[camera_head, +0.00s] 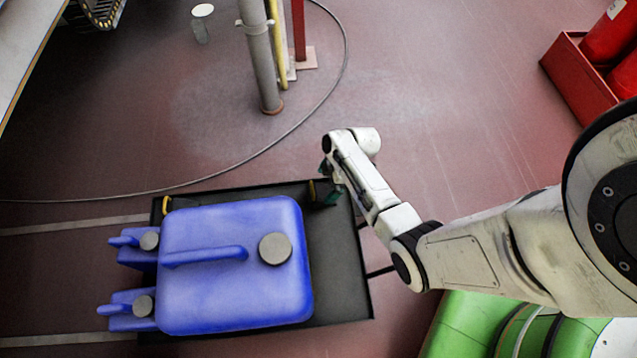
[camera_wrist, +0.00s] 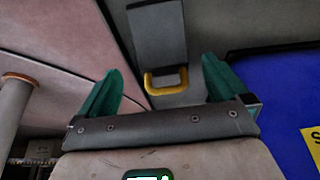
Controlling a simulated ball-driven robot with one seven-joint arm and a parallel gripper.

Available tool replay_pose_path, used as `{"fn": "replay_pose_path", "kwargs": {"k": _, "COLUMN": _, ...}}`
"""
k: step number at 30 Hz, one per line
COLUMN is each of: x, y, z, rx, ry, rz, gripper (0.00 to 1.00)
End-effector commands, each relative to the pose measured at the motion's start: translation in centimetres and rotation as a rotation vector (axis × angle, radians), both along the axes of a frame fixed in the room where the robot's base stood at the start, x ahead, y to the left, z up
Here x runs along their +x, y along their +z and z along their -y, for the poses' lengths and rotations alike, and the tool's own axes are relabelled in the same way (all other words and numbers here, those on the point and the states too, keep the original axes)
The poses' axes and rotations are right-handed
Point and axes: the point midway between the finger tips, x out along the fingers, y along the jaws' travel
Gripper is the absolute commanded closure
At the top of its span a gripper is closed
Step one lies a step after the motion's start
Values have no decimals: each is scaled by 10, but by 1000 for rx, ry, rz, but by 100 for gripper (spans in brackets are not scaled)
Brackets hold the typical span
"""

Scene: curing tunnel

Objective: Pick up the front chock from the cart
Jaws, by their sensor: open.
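A dark chock with a yellow handle (camera_head: 312,190) is at the upper right corner of the black cart (camera_head: 342,270). In the wrist view, a dark grey wedge-like chock (camera_wrist: 158,42) shows with its yellow handle (camera_wrist: 166,88) toward me, between my green fingers. My gripper (camera_wrist: 162,68) is open, one finger to either side of the handle, and holds nothing. In the head view my gripper (camera_head: 330,184) is at the chock and partly hidden by my wrist. Another yellow handle (camera_head: 165,205) shows at the cart's upper left corner, mostly hidden by a blue container.
A large blue container (camera_head: 235,295) fills the cart's middle, with smaller blue cans (camera_head: 130,312) at its left. A grey pole (camera_head: 260,60) stands beyond the cart. A red bin (camera_head: 575,80) is upper right, green drums (camera_head: 475,320) lower right. A cable crosses the floor.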

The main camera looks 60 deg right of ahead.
Motion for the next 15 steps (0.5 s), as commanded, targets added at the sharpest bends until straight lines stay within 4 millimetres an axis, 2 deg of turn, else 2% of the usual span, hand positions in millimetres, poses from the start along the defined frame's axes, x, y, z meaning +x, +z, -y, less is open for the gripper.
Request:
{"fn": "replay_pose_path", "kwargs": {"k": 1, "x": 3, "y": -12, "z": -2, "rx": 0, "ry": 1, "rz": 0, "gripper": 0}}
{"fn": "replay_pose_path", "kwargs": {"k": 8, "x": 8, "y": -24, "z": -6, "rx": -1, "ry": 1, "rz": 1, "gripper": 0}}
{"fn": "replay_pose_path", "kwargs": {"k": 15, "x": 13, "y": -50, "z": -14, "rx": 0, "ry": 1, "rz": -1, "gripper": 0}}
